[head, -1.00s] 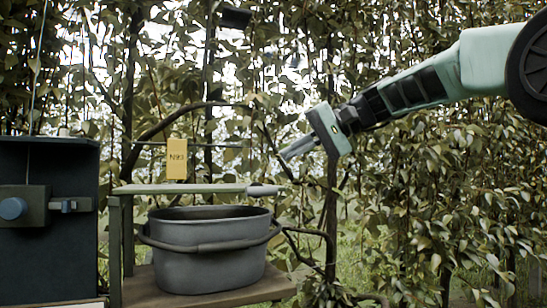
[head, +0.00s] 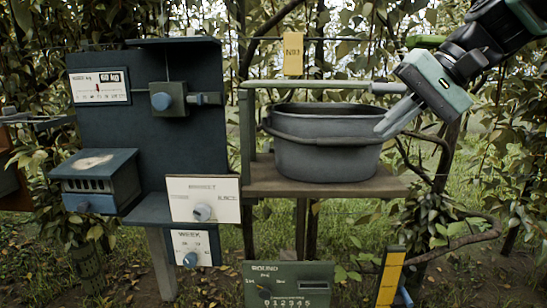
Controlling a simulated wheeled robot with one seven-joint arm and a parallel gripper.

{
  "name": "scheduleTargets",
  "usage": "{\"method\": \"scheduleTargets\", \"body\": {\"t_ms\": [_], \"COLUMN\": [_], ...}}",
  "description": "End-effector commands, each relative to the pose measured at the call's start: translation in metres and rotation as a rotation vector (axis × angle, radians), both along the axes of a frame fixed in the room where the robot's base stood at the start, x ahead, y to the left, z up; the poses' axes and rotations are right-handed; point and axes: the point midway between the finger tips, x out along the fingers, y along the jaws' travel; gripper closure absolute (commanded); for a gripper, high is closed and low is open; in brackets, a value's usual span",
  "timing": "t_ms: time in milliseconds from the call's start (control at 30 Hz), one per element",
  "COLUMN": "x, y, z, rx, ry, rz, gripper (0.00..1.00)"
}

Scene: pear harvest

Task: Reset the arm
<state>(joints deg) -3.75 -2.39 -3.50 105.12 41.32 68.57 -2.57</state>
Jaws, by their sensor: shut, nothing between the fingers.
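My gripper (head: 398,117) is at the upper right of the head view. My arm reaches in from the top right corner, and the fingers point down and left. The fingers are shut and hold nothing. In the picture they overlap the right rim of a grey oval tub (head: 325,157); I cannot tell whether they touch it.
The tub stands on a wooden shelf (head: 265,181) under a green bar with a yellow tag (head: 293,53). A dark blue panel (head: 150,130) with knobs and a dial is at left. A green board (head: 288,285) and a yellow strip (head: 390,275) stand low in front. Foliage is behind.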

Motion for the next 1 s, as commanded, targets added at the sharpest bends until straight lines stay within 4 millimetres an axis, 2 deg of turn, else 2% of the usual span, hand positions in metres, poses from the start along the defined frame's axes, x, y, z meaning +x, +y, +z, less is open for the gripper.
{"method": "scheduleTargets", "body": {"t_ms": [33, 100, 167, 200, 300, 400, 500, 633, 1000], "x": [-0.020, -0.050, -0.079, -0.099, -0.150, -0.191, -0.217, -0.231, -0.232], "y": [0.021, 0.043, 0.058, 0.065, 0.072, 0.068, 0.061, 0.056, 0.055], "z": [-0.022, -0.058, -0.088, -0.106, -0.146, -0.176, -0.194, -0.204, -0.206], "rx": [-0.064, -0.164, -0.255, -0.315, -0.456, -0.568, -0.636, -0.672, -0.674], "ry": [0.029, 0.048, 0.054, 0.050, 0.020, -0.028, -0.069, -0.098, -0.099], "rz": [0.062, 0.149, 0.236, 0.299, 0.466, 0.621, 0.731, 0.797, 0.801], "gripper": [1.00, 1.00, 1.00, 1.00, 1.00, 1.00, 1.00, 1.00, 1.00]}}
